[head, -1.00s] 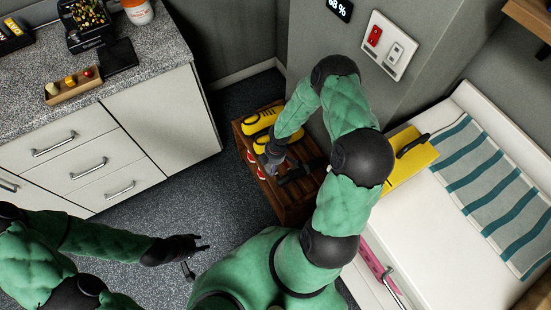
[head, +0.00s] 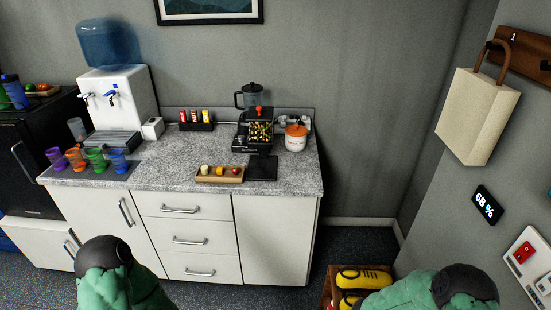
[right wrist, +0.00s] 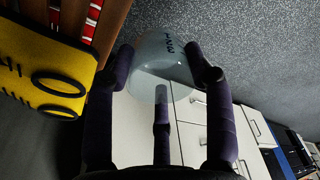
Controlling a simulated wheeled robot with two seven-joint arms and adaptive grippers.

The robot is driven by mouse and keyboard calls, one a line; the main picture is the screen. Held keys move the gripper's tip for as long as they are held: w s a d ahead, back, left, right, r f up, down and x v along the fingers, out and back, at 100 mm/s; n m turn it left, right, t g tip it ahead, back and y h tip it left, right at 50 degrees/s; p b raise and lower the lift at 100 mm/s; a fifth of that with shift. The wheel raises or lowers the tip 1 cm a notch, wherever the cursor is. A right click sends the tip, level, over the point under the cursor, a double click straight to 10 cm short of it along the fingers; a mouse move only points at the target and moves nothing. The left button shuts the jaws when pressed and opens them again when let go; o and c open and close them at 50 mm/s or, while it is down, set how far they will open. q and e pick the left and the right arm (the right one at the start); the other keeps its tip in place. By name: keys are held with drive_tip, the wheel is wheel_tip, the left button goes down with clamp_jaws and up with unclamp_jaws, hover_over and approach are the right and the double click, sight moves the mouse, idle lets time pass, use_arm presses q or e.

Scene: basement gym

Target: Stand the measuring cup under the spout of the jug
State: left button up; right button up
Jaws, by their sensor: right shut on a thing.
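A clear, rounded measuring cup (right wrist: 150,55) with dark markings is in the right wrist view, between the fingers of my right gripper (right wrist: 163,78), which is shut on it. Floor and cabinet fronts show behind it. My right gripper and the cup are not visible in the head view. A clear jug (head: 253,96) with a dark lid and handle stands at the back of the counter; its spout cannot be made out. A white water dispenser (head: 122,100) with two taps and a blue bottle on top stands at the counter's left. My left gripper is out of view.
A wooden crate (head: 327,291) with yellow things stands low, near my right arm.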

drive_tip(key=w+a+r+m, duration=0.3)
drive_tip(key=r+m, duration=0.3)
drive_tip(key=r, duration=0.3)
drive_tip(key=w+a+r+m+h, duration=0.1)
drive_tip(key=w+a+r+m, duration=0.2)
drive_tip(key=r, duration=0.7)
drive_tip(key=w+m, duration=0.2)
drive_tip(key=shift+m+t+h, duration=0.3)
drive_tip(key=shift+m+t, duration=0.1)
